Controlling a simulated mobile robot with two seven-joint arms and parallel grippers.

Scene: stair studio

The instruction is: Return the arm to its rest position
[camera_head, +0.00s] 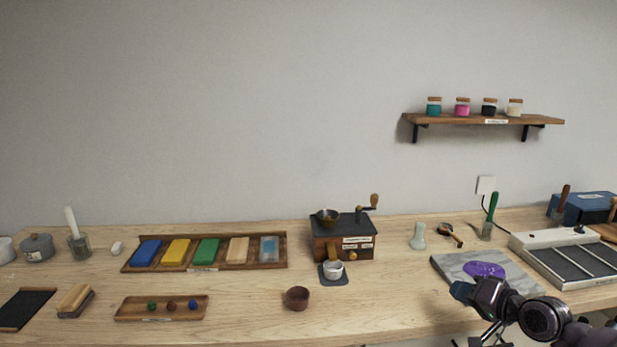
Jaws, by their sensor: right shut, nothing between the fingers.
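My right arm comes in at the lower right, dark with a purple tint, in front of the worktop (390,300). My right gripper (488,335) is low in the view near the table's front edge, shut, with nothing held. Its fingers are small and partly cut off by the bottom of the picture. The arm overlaps the front of a grey slab (450,268) with a purple patch (484,270) on it; I cannot tell how high above it the arm is. My left gripper is not in view.
A white-framed tray (565,262) stands close right of the arm. A grinder box (325,245), a brown cup (297,298) and a tray of coloured blocks (280,262) are further left. A shelf (550,121) with jars is on the wall. The front between cup and arm is clear.

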